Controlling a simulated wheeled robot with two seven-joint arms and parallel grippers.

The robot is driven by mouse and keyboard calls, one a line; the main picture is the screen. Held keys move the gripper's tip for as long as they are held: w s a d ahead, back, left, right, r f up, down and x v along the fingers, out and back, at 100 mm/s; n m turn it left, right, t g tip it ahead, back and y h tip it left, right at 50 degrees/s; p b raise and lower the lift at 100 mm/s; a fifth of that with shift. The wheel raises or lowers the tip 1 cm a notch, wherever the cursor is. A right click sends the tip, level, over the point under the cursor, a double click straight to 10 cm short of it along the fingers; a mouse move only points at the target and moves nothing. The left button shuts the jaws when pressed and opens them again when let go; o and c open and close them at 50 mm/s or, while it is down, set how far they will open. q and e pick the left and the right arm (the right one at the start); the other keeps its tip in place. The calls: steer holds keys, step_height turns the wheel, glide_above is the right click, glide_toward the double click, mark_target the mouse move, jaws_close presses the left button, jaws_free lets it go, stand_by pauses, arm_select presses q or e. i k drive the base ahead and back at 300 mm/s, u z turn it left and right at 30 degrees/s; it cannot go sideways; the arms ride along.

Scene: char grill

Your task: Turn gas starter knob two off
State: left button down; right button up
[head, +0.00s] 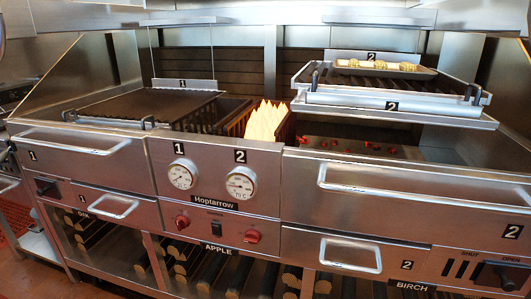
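Two red knobs sit on the middle front panel of the grill. The right red knob (252,236) is below the gauge marked 2 (241,182), and the left red knob (182,222) is below the gauge marked 1 (183,173). A small dark switch (217,226) is between them. The knobs are too small to read their exact turn angle. Orange flames (265,122) rise behind the panel, between the two grill sections. Neither gripper shows clearly in the head view.
Long handles stick out from the left drawer (70,148) and right drawer (430,190). A black knob (500,276) is at the lower right. The raised right grate (385,85) carries a tray of food (385,69). Log compartments are below. The front of the red knobs looks clear.

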mark_target(252, 237)
steer(key=u, duration=2.35)
steer(key=i, duration=0.8)
steer(key=z, duration=1.8)
